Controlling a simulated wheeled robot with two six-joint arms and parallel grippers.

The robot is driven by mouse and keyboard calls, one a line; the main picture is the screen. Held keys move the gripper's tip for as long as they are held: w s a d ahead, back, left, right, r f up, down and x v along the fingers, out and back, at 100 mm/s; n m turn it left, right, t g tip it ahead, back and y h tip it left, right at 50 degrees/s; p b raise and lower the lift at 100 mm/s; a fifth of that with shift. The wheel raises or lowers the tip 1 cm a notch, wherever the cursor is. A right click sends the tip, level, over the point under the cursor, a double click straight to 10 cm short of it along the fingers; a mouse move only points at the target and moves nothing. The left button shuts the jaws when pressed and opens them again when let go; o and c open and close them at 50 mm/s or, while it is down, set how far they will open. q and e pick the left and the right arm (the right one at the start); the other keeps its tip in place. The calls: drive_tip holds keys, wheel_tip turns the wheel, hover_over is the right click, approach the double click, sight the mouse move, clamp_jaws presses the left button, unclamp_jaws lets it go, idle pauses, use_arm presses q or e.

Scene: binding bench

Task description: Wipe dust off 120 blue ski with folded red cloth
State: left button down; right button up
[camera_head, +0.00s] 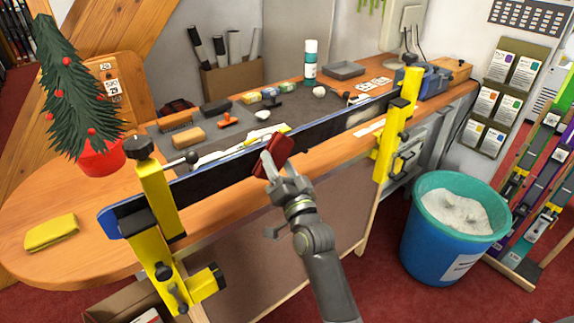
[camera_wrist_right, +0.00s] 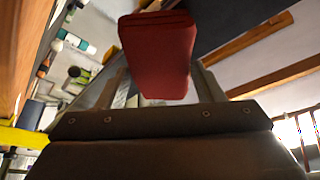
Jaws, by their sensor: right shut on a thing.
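The folded red cloth (camera_head: 279,149) is in my right gripper (camera_head: 270,168), which is shut on it. The cloth also shows between the two fingers in the right wrist view (camera_wrist_right: 158,55). The long dark blue ski (camera_head: 215,184) is clamped along the front of the bench by yellow vises. The cloth is at the near side of the ski, around its middle; I cannot tell whether it touches the ski. A pale, dusty-looking patch (camera_head: 357,117) shows on the ski toward its right end. My left gripper is not in view.
Yellow vises (camera_head: 158,203) and (camera_head: 400,120) stand up at both ends of the ski. A folded yellow cloth (camera_head: 51,232) and a small potted tree (camera_head: 100,158) are on the left of the bench. A teal bin (camera_head: 425,245) stands at the right. Brushes and blocks lie behind the ski.

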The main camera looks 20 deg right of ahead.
drive_tip(key=shift+s, duration=0.15)
drive_tip(key=shift+s+f, duration=0.1)
drive_tip(key=shift+s, duration=0.2)
drive_tip(key=shift+s+d+b, duration=0.25)
drive_tip(key=shift+s+d, duration=0.05)
drive_tip(key=shift+s, duration=0.5)
drive_tip(key=shift+s+d+b, duration=0.3)
drive_tip(key=shift+s, duration=0.5)
drive_tip(key=shift+s+d+b, duration=0.25)
drive_tip(key=shift+s+d, duration=0.05)
drive_tip(key=shift+s, duration=0.5)
drive_tip(key=s, duration=0.1)
drive_tip(key=s+d, duration=0.1)
drive_tip(key=s, duration=0.1)
drive_tip(key=shift+w+d, duration=0.1)
